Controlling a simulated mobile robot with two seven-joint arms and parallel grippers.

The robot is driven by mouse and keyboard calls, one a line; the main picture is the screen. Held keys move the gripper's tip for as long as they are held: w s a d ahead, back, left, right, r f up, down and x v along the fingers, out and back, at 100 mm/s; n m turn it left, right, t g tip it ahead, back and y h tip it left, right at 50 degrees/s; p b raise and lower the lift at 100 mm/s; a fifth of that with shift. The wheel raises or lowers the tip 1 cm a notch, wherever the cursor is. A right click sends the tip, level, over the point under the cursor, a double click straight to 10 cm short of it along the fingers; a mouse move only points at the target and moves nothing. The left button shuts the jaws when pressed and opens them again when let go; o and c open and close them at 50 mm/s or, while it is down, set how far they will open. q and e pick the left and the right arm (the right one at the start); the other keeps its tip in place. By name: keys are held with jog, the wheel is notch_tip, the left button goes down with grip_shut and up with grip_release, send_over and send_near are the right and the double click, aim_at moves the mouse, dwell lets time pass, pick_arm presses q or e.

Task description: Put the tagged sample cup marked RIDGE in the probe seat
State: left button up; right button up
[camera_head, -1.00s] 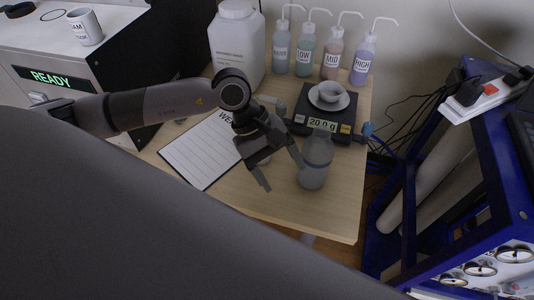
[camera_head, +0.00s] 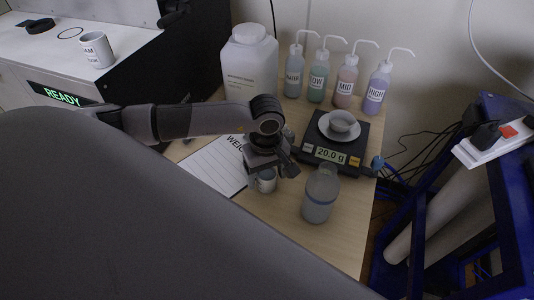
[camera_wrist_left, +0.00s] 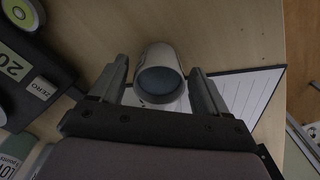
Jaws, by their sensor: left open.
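A small grey-white cup (camera_head: 266,183) stands on the wooden table under my left gripper (camera_head: 269,172). In the left wrist view the cup (camera_wrist_left: 160,78) sits between the two open fingers of my left gripper (camera_wrist_left: 158,68), with a gap on each side. Its inside looks blue-grey. I cannot read any name on it. A black machine with a green READY display (camera_head: 62,95) stands at the left. I cannot make out a probe seat. My right gripper is not in view.
A scale (camera_head: 313,147) reading 20.0 g holds a small bowl (camera_head: 341,121). A lined sheet (camera_head: 212,170) lies left. Several wash bottles (camera_head: 344,87) and a white jug (camera_head: 249,62) stand behind. A mug (camera_head: 97,50) is on the machine.

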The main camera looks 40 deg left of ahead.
pick_arm(q)
jog(key=shift+f, duration=0.65)
jog(key=c, duration=1.2)
jog(key=shift+r, duration=0.3)
jog(key=shift+r+b, duration=0.45)
jog(key=shift+r, duration=9.15)
jog(key=shift+d+r, duration=0.1)
jog(key=m+p, duration=0.2)
jog(key=m, duration=1)
send_over(274, 189)
jog(key=d, duration=0.3)
jog(key=f, duration=0.3)
jog(key=shift+a, duration=0.25)
